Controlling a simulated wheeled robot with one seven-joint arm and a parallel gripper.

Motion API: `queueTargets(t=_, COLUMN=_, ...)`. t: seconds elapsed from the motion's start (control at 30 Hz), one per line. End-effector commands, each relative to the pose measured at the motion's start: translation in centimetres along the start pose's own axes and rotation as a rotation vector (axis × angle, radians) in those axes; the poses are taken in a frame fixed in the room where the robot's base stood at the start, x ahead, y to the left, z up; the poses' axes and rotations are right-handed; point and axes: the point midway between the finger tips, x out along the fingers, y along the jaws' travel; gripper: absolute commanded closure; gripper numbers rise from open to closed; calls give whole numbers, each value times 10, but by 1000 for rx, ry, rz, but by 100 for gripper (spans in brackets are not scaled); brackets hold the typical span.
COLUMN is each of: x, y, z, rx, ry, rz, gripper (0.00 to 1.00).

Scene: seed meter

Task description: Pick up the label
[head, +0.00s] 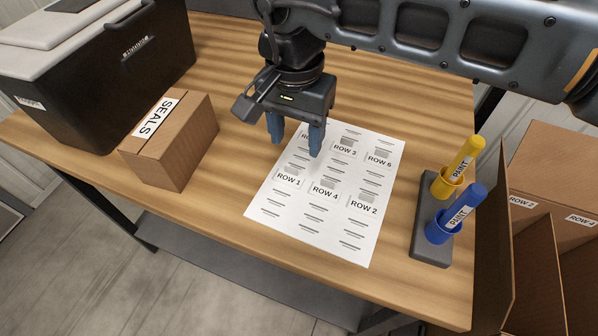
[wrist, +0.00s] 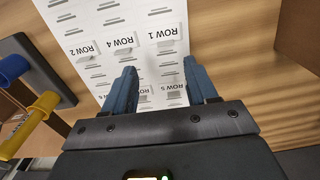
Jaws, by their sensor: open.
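A white sheet (head: 310,228) lies on the wooden table with several labels on it. ROW 1 (head: 289,181), ROW 4 (head: 325,191) and ROW 2 (head: 363,205) form the nearer row. ROW 3 (head: 345,148) and ROW 6 (head: 379,158) are in the farther row, with another label partly hidden behind my gripper (head: 296,148). My gripper is open and empty, pointing down over the sheet's far left part. In the wrist view, ROW 1 (wrist: 163,34) lies beyond the fingertips, and a label (wrist: 173,87) shows partly between the blue fingers, its text cut off.
A cardboard SEALS box (head: 170,140) and a dark cooler (head: 100,75) stand at left. A grey stand (head: 424,240) holds yellow (head: 458,168) and blue (head: 455,216) paint markers at right. Open cardboard boxes (head: 555,210) stand beyond the right edge. The front table strip is clear.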

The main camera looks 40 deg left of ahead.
Motion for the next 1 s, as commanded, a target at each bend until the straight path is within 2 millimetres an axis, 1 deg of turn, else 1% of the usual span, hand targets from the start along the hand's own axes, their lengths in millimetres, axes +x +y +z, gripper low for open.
queueTargets(t=0.1, x=14, y=-1, z=1, rx=2, ry=-5, rz=0, gripper=43)
queueTargets(t=0.27, x=28, y=-4, z=3, rx=2, ry=-7, rz=-2, gripper=43)
queueTargets(t=0.4, x=48, y=-9, z=5, rx=1, ry=-7, rz=-2, gripper=43)
queueTargets(t=0.5, x=62, y=-9, z=4, rx=3, ry=-7, rz=-2, gripper=43)
queueTargets(t=0.57, x=67, y=-9, z=4, rx=3, ry=-6, rz=-2, gripper=43)
queueTargets(t=0.67, x=71, y=-9, z=4, rx=2, ry=-5, rz=-2, gripper=43)
queueTargets(t=0.87, x=72, y=-9, z=4, rx=2, ry=-4, rz=-2, gripper=43)
queueTargets(t=1.0, x=72, y=-9, z=4, rx=2, ry=-4, rz=-2, gripper=56)
